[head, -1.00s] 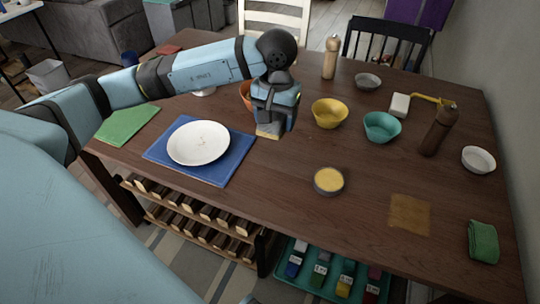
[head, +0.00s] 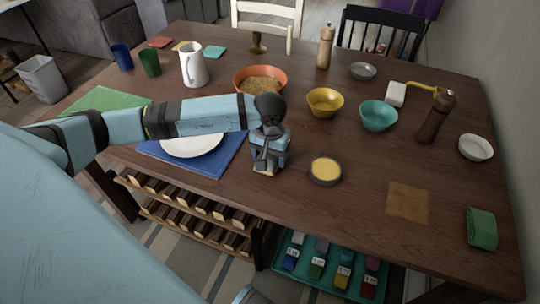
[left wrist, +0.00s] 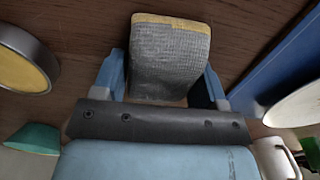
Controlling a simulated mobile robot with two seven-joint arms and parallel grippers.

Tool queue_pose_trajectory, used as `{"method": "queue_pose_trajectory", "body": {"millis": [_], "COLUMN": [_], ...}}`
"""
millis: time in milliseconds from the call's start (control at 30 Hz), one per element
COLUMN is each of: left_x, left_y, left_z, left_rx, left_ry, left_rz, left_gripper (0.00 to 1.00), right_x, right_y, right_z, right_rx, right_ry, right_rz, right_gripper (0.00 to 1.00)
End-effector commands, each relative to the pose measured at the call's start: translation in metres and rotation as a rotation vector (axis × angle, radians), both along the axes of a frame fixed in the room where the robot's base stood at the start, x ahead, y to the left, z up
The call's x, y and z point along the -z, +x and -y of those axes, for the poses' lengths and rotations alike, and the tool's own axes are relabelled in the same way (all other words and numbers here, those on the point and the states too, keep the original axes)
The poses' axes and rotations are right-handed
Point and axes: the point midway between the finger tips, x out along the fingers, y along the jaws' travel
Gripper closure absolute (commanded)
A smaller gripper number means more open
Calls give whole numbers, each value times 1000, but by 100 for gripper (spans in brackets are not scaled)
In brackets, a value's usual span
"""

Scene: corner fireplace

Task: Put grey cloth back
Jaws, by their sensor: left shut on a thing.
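The grey cloth (left wrist: 170,55) is a textured grey piece with a yellow-tan edge, held between the fingers of my left gripper (left wrist: 168,85) in the left wrist view. In the head view my left gripper (head: 267,165) is over the dark wooden table, between the blue mat with the plate and a small dish of yellow contents. Only a pale bit of the cloth shows below the gripper there. I cannot tell whether it touches the table. A brown square patch (head: 408,203) lies on the table to the right. My right gripper is out of view.
The small dish (head: 326,170) is close right of the gripper; the white plate (head: 192,146) on the blue mat (head: 225,160) is close left. Orange (head: 270,72), yellow (head: 325,103) and teal bowls (head: 378,117) stand behind. A folded green cloth (head: 482,229) lies far right.

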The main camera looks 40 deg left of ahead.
Motion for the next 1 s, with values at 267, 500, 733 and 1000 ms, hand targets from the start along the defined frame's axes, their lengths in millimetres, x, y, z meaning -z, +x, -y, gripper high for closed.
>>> {"method": "queue_pose_trajectory", "body": {"millis": [267, 500, 733, 1000], "left_x": [2, 3, 1, -33], "left_y": [0, 0, 0, 1], "left_z": [0, 0, 0, -1], "left_rx": [0, 0, 0, 1], "left_ry": [0, 0, 0, 1], "left_rz": [1, 0, 1, 5], "left_gripper": [53, 8, 8, 8], "right_x": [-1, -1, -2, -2], "right_y": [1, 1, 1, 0], "right_z": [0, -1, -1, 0], "right_rx": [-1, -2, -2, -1], "right_ry": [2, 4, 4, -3], "right_rz": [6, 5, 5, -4], "right_gripper": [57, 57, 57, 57]}}
